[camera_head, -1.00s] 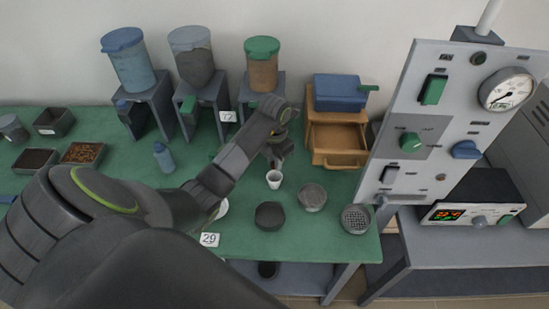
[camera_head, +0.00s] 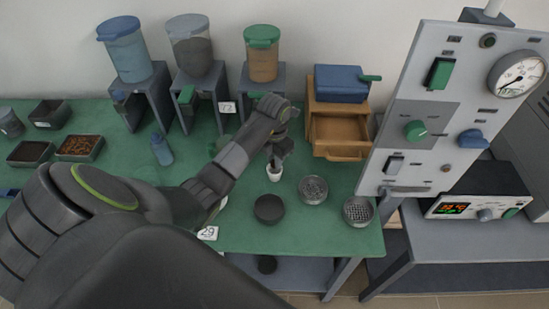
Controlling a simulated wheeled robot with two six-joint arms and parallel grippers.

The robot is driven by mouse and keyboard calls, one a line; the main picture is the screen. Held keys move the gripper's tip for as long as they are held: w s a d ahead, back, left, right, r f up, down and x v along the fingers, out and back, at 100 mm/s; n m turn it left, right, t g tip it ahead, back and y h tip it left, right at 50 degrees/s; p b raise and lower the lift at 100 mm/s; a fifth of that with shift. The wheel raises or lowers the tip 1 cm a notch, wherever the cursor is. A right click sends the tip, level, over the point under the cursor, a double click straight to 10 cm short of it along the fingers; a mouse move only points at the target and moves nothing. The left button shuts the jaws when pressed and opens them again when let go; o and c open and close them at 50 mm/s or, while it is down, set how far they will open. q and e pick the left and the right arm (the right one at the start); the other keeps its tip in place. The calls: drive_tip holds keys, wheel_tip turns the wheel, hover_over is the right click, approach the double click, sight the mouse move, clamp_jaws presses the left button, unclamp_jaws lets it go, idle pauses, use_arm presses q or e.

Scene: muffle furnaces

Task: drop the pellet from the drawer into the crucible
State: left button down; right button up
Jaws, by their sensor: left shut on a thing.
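The crucible (camera_head: 274,175) is a small white cup standing upright on the green table, left of the round metal dishes. My left gripper (camera_head: 277,160) points down right over it, and its fingertips overlap the crucible's rim in the picture. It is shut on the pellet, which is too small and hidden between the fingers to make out. The wooden drawer (camera_head: 341,152) of the small cabinet stands pulled open behind and to the right of the gripper; no pellet shows in it. My right gripper is out of view.
A dark round dish (camera_head: 269,208), a grey dish (camera_head: 312,189) and a mesh-topped dish (camera_head: 357,211) stand close in front and right of the crucible. Dispensers on stands line the back. The tall control panel (camera_head: 440,110) rises at the right.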

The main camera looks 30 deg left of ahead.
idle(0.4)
use_arm(q)
drive_tip(key=c, duration=1.2)
unclamp_jaws()
drive_tip(key=shift+r, duration=0.1)
drive_tip(key=shift+r+p, duration=2.2)
drive_tip(key=shift+r, duration=0.75)
drive_tip(key=shift+f, duration=0.1)
